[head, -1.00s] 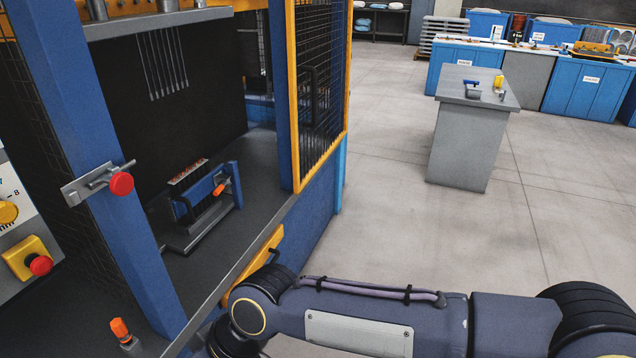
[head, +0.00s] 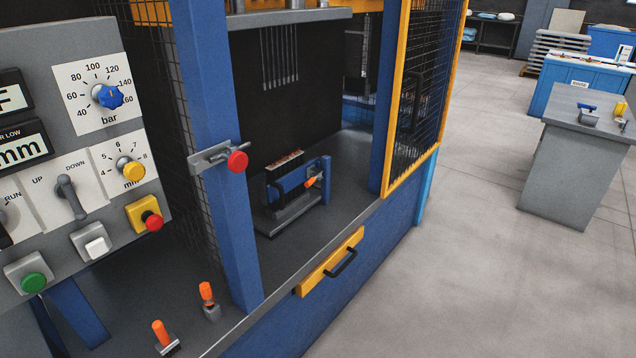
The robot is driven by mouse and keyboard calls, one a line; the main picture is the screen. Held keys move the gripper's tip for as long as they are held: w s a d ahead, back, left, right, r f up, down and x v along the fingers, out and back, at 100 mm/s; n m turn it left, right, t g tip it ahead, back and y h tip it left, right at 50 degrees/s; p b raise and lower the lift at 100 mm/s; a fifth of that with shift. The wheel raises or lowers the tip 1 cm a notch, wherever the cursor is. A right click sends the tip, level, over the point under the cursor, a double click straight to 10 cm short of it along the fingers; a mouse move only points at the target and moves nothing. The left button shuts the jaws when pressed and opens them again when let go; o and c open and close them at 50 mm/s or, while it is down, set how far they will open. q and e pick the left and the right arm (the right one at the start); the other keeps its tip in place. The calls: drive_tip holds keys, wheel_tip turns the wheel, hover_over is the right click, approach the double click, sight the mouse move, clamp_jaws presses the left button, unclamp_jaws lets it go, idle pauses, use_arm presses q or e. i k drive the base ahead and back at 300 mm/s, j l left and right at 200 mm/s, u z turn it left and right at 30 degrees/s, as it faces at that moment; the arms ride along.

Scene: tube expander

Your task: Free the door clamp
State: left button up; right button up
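A steel clamp (head: 210,158) with a red knob (head: 237,161) is mounted on the blue front post (head: 215,110) of the machine; it looks like the door clamp. Its bar lies across the post. The yellow-framed mesh door (head: 420,100) stands at the right of the machine opening, apart from this clamp, and the opening is uncovered. Neither of my grippers is in view.
A control panel (head: 78,130) with knobs and buttons stands left of the post. Two orange-handled clamps (head: 206,292) (head: 161,333) sit on the front ledge. Inside is a blue fixture (head: 290,182).

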sight(310, 182)
drive_tip(key=i+l+u, duration=0.15)
drive_tip(key=u, duration=0.7)
drive_tip(key=i+l+u, duration=0.15)
drive_tip(key=l, duration=0.15)
drive_tip(key=i+l+u, duration=0.15)
drive_tip(key=l, duration=0.15)
drive_tip(key=i+l+u, duration=0.15)
drive_tip(key=l, duration=0.2)
drive_tip(key=i+l+u, duration=0.15)
drive_tip(key=l, duration=0.2)
drive_tip(key=l+u, duration=0.15)
drive_tip(key=l, duration=0.2)
drive_tip(key=i+l, duration=0.1)
drive_tip(key=l, duration=0.6)
drive_tip(key=i+l, duration=0.15)
drive_tip(key=l, duration=0.25)
